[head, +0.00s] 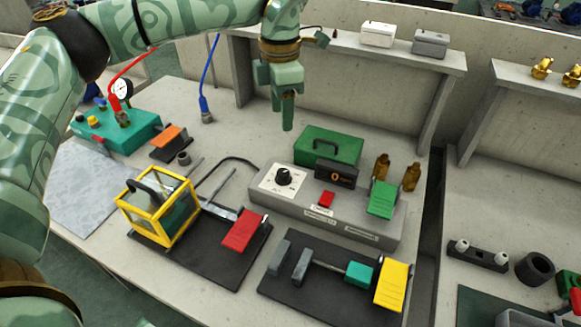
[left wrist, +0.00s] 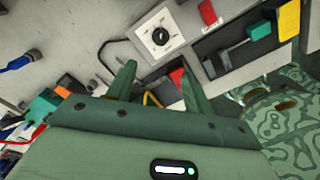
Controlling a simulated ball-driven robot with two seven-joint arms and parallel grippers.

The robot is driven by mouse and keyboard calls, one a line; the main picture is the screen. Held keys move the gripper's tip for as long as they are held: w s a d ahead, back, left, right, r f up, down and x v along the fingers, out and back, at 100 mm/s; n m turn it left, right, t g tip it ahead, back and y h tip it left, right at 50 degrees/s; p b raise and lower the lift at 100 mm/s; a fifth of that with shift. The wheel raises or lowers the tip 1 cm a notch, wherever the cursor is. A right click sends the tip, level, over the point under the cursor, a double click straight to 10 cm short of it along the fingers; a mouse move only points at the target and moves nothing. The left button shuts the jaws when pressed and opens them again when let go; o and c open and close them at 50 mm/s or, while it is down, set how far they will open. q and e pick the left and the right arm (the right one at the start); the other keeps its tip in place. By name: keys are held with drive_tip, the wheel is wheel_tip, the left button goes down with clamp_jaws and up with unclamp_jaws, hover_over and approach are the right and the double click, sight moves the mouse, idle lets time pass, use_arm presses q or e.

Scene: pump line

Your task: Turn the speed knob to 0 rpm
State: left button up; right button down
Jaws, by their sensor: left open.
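The speed knob (head: 284,176) is a black round knob on a white dial plate at the left end of a grey console (head: 330,212). It also shows in the left wrist view (left wrist: 160,36), beyond the fingertips. Its pointer is too small to read surely. A dark display (head: 335,174) right of the knob shows an orange digit that looks like 0. My left gripper (head: 287,122) points down in the air above and behind the console, apart from the knob. In the left wrist view its fingers (left wrist: 157,80) are spread and empty. My right gripper is not in view.
A red switch (head: 326,199) and a green flap (head: 382,199) are on the console. A green box (head: 328,146) stands behind it. A yellow-framed cage (head: 158,207) and a red flap (head: 243,232) are in front left. A yellow flap (head: 393,285) is in front right.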

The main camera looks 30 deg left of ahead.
sight(283, 172)
use_arm(q)
wheel_tip(283, 172, down, 16)
drive_tip(key=b, duration=0.5)
drive_tip(key=shift+f, duration=0.15)
drive_tip(key=shift+s, duration=0.1)
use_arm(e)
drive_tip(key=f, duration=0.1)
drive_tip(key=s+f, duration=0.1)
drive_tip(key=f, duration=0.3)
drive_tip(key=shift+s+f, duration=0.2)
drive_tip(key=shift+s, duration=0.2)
use_arm(q)
drive_tip(key=c, duration=1)
